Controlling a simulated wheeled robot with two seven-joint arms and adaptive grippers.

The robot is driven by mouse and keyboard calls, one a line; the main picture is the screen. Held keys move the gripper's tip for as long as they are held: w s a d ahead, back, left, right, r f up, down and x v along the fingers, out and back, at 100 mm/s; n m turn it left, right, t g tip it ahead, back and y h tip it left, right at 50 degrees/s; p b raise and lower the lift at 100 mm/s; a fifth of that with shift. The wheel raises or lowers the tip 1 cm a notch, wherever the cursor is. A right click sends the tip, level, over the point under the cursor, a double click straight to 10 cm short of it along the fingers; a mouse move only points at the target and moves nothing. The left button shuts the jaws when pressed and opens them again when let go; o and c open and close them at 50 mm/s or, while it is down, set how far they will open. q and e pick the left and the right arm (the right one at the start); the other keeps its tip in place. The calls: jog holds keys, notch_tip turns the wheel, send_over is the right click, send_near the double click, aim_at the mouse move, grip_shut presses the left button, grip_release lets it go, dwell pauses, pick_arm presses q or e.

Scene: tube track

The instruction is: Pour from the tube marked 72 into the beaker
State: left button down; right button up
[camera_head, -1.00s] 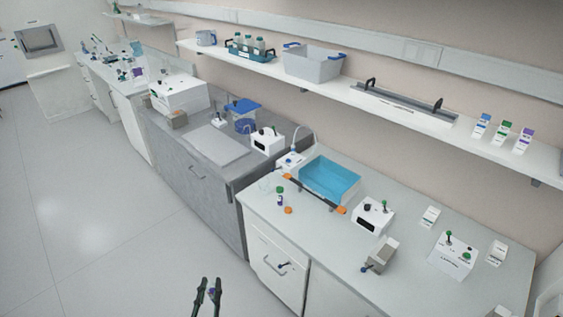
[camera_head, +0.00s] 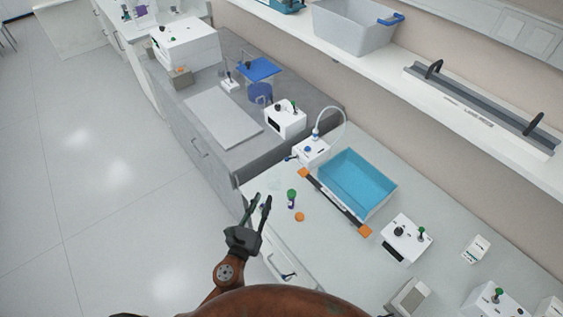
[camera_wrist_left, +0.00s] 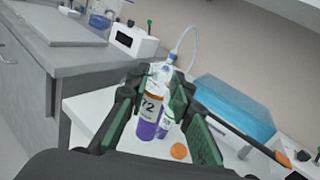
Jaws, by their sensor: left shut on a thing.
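My left gripper (camera_head: 262,207) is over the front edge of the right-hand counter in the head view. It is shut on the tube marked 72 (camera_wrist_left: 149,112), which stands between the fingers in the left wrist view with an orange label and a purple lower part. In the head view the tube is hardly visible between the fingers. A faint clear outline, perhaps the beaker (camera_head: 274,184), shows on the counter just beyond the gripper; its shape is hard to make out. My right gripper is not in view.
A second tube with a green cap (camera_head: 291,198) stands on the counter right of the gripper, beside an orange cap (camera_head: 299,216). A blue tray (camera_head: 358,182) and a white device with a hose (camera_head: 311,150) stand behind. The counter's front edge is close.

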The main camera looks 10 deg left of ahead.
pick_arm(q)
jog(key=w+d+n+h, duration=0.1)
jog(key=w+d+h, duration=0.1)
jog(key=w, duration=1.2)
jog(key=n+b, duration=0.2)
jog(key=b, duration=0.4)
send_over(274, 181)
jog(key=w+d, duration=0.2)
jog(key=d, duration=0.1)
notch_tip(274, 181, down, 4)
jog(key=n, duration=0.3)
jog(key=shift+s+f, duration=0.15)
jog(key=shift+f, duration=0.15)
jog(key=shift+f, duration=0.2)
jog(key=shift+f+b, duration=0.6)
jog(key=shift+b, duration=0.1)
jog(key=shift+n, duration=0.5)
jog(key=shift+f+n, duration=0.15)
jog(key=shift+n, duration=0.35)
jog(key=shift+n, duration=0.3)
